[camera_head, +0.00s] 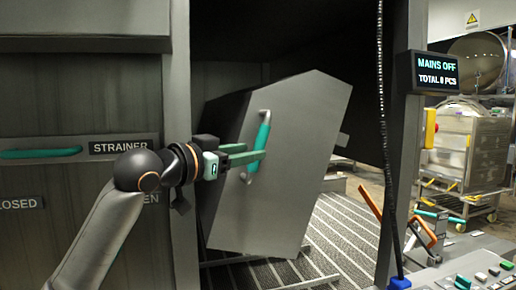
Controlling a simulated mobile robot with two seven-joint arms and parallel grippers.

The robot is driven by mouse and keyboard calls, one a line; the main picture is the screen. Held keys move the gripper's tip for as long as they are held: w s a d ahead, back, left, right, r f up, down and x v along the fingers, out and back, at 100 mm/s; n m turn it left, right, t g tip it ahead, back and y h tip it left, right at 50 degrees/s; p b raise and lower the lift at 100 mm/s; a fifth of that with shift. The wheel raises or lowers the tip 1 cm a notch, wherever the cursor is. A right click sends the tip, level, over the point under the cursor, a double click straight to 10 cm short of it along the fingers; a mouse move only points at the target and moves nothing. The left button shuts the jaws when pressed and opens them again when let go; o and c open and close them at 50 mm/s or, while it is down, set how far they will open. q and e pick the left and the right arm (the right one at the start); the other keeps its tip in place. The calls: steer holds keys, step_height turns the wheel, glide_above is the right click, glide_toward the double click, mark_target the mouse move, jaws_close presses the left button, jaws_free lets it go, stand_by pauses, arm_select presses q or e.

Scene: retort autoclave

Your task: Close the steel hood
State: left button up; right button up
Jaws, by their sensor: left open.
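The steel hood (290,190) is a large grey angular body in the dark opening at the middle of the head view. It sits tilted, with striped floor showing below and to its right. A handle with a teal grip (262,136) runs steeply down its front face. My left gripper (263,156) comes in from the left, with its two green fingers open and at the handle's middle. The fingers overlap the grip in the picture; I cannot tell whether they touch it. My right gripper is not in view.
A panel labelled STRAINER (121,147) with a teal handle (40,153) is at left. A post with a display (427,73) reading MAINS OFF stands right of the opening. A black cable (384,130) hangs there. An orange lever (421,232) and a control panel (470,272) are at lower right.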

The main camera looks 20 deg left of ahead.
arm_select(q)
steer(key=shift+x, duration=2)
steer(key=shift+c, duration=0.2)
jaws_close()
